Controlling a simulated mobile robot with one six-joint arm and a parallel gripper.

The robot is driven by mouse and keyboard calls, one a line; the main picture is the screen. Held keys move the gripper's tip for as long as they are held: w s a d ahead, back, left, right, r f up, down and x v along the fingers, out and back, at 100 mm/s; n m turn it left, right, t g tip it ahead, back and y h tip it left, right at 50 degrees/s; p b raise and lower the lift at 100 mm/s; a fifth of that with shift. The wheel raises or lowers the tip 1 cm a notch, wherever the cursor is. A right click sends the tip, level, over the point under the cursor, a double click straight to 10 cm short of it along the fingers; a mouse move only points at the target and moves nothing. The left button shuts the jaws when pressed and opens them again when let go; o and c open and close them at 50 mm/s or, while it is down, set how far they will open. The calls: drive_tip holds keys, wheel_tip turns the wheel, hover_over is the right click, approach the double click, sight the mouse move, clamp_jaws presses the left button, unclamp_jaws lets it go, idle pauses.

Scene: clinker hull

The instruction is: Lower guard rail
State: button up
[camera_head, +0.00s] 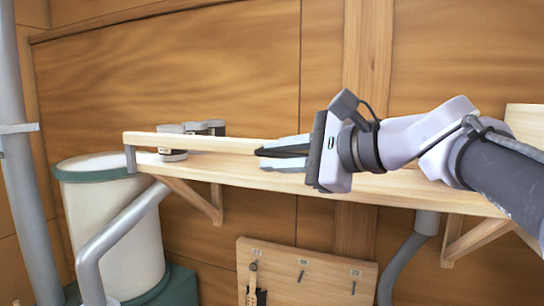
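The guard rail (200,143) is a pale wooden bar along the front of a wooden wall shelf (225,172). It is raised a little above the shelf top. Its left end meets a grey bracket (130,159). My gripper (268,159) is at the rail's right end, with its fingers pointing left. The fingers overlap the rail's end in the picture, so that end is hidden. I cannot tell whether they touch or hold it.
Small grey-and-white items (173,155) stand behind the rail. A white drum with a green rim (110,215) and grey pipes (120,230) are at left. A tool board (305,275) hangs below the shelf. My arm covers the shelf's right part.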

drive_tip(key=shift+w, duration=0.1)
drive_tip(key=shift+v, duration=0.9)
drive_tip(key=c, duration=0.3)
clamp_jaws()
